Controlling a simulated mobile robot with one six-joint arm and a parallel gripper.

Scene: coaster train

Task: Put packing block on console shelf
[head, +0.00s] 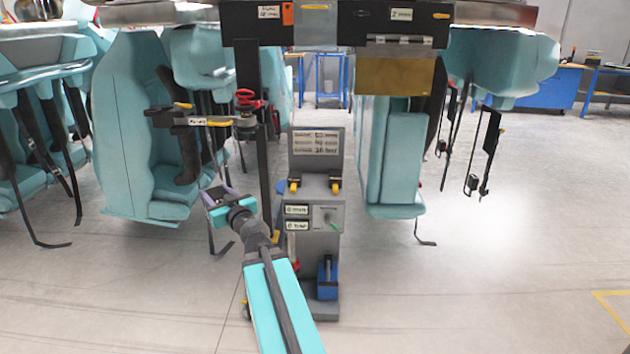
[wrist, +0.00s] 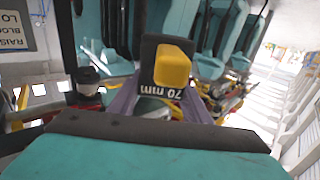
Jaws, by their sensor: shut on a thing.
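The packing block (wrist: 172,66), dark with a yellow face and a "70 mm" label, is between the two grey-purple fingers of my gripper (wrist: 158,103) in the wrist view. The fingers are shut on it. In the head view my gripper (head: 212,193) is left of the grey console, in front of a teal seat, and I cannot make out the block clearly there. The console shelf (head: 316,184) is the ledge below the console's label panel. Two yellow-and-black pieces stand at its ends and its middle looks bare. My gripper is apart from it.
A dark post (head: 265,140) with a red knob (head: 246,97) and a yellow-ended bar (head: 205,121) stands between gripper and console. Teal seats (head: 145,130) hang on both sides with dangling straps. A blue jack-like unit (head: 327,277) is low on the console. Open floor lies to the right.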

